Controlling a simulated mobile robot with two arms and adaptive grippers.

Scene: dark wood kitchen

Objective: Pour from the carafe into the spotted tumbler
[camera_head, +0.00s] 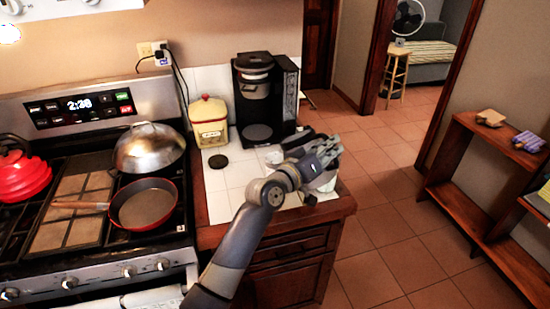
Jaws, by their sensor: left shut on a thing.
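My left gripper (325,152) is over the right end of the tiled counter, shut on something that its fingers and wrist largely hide. A pale, whitish vessel (326,184) shows just below the fingers near the counter's right edge. I cannot tell whether it is the carafe or the spotted tumbler, as no spots can be made out. A small pale item (273,158) shows left of my wrist, partly hidden and too small to name. No pouring liquid can be seen. My right gripper is not in view.
A black coffee maker (285,100) stands behind my gripper, with a cream and red canister (209,122) to its left. A black disc (218,161) lies on the tiles (219,206). The stove at left holds a pan (145,205), a domed lid (149,149) and a red kettle (22,172).

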